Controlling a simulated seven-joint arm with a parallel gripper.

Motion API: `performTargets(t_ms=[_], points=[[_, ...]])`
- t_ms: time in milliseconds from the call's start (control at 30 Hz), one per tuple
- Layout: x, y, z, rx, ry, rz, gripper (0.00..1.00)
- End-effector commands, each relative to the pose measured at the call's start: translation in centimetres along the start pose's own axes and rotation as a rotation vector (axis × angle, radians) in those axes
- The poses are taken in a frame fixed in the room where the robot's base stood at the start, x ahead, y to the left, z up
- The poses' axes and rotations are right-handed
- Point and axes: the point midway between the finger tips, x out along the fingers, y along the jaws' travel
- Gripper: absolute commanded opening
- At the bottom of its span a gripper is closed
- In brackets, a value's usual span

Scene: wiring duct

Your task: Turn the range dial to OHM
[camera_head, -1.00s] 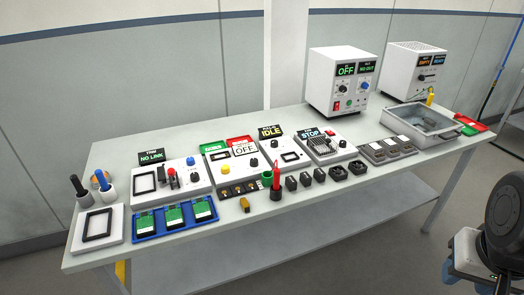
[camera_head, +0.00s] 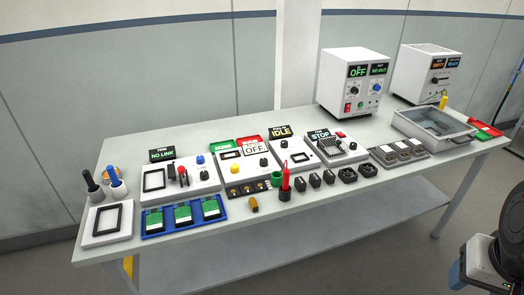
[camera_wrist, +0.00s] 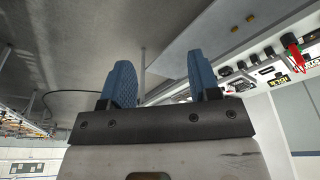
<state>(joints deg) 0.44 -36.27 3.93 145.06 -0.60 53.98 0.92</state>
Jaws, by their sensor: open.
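A panel with a white display reading OFF (camera_head: 256,147) stands mid-table in the head view, with a small black knob (camera_head: 263,162) on its face. This may be the range dial; its markings are too small to read. My gripper (camera_wrist: 162,80) shows in the wrist view with two blue fingers apart and nothing between them. It is away from the panels, which appear upside down at that view's right edge. The fingers are not visible in the head view, where only part of my arm shows at lower right.
A red probe (camera_head: 285,178) stands upright before the panels, near several black knobs or caps. A blue tray (camera_head: 150,229) of green boards lies front left. White supply boxes (camera_head: 335,88) and a grey bin (camera_head: 402,121) are at right. Floor before the table is clear.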

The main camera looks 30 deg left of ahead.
Motion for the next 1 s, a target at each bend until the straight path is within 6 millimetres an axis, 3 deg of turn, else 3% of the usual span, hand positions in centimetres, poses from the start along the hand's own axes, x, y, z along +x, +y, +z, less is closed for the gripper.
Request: performTargets(t_ms=[267,467,1000], points=[[-0.2,-0.9,-1.9,-0.081,-0.007,-0.007,0.6],[-0.5,-2.8,-5.6,-0.237,-0.017,-0.02,0.6],[0.6,-11.8,-17.1,-0.774,-0.041,-0.069,0.6]])
